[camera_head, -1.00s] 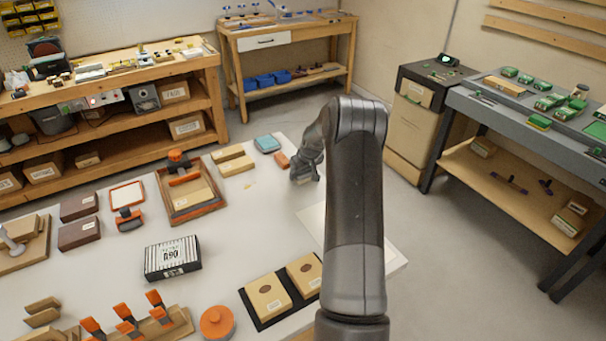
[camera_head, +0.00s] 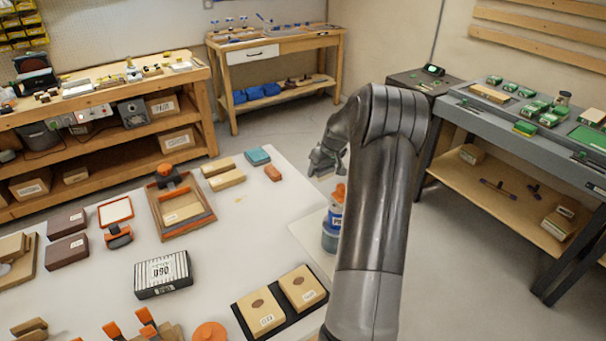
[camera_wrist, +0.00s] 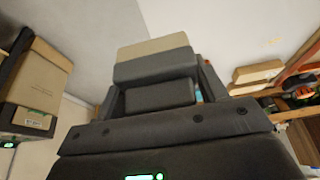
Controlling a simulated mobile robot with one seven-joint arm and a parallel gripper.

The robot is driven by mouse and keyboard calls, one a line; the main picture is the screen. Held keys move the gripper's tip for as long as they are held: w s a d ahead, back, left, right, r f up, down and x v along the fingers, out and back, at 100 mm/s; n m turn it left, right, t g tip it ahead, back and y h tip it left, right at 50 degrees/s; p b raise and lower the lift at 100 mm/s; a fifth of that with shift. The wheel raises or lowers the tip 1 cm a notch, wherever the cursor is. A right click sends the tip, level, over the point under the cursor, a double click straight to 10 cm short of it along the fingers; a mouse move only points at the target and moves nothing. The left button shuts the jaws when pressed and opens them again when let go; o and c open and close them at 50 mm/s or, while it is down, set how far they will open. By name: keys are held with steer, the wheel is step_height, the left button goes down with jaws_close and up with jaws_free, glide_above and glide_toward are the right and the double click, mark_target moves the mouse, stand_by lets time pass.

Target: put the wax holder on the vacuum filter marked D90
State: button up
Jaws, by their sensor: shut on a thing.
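A box with black and white stripes (camera_head: 162,274) lies on the white table, left of centre in the head view. Its label looks upside down and seems to read D90. My gripper (camera_head: 326,164) is raised beyond the table's far right part, partly hidden by my arm. In the wrist view my gripper (camera_wrist: 158,90) is shut on a tan block (camera_wrist: 155,46), probably the wax holder, which sticks out past the fingers. In the head view the held thing can hardly be made out.
A blue bottle with an orange top (camera_head: 331,236) stands on the right side, partly behind my arm. A wooden frame tray (camera_head: 208,218), tan blocks (camera_head: 227,180) and a black tray with two tan boxes (camera_head: 243,320) surround the striped box. The table around the striped box is mostly clear.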

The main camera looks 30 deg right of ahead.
steer(key=shift+s+d+r, duration=0.3)
steer(key=shift+s+r, duration=0.05)
steer(key=shift+s, duration=0.1)
steer(key=w+a+r+n+g+y, duration=0.15)
steer(key=a+n, duration=0.45)
steer(key=a, duration=0.7)
steer(key=a+r+n+g+y, duration=0.1)
steer(key=a+n+y, duration=0.3)
steer(key=a, duration=0.9)
steer(key=n+g+h, duration=0.1)
steer(key=n+g, duration=0.3)
steer(key=n, duration=0.9)
glide_above(155, 275)
steer(key=d, duration=0.2)
steer(key=f, duration=0.4)
steer(key=shift+w+f, duration=0.2)
steer(key=shift+f, duration=0.1)
steer(key=shift+w+a+f+h, duration=0.1)
steer(key=shift+a+f+h, duration=0.15)
steer(key=shift+a+f, duration=0.15)
steer(key=shift+f, duration=1.85)
steer(key=shift+f+m+t, duration=0.15)
steer(key=shift+m+t, duration=0.1)
steer(key=shift+m, duration=0.05)
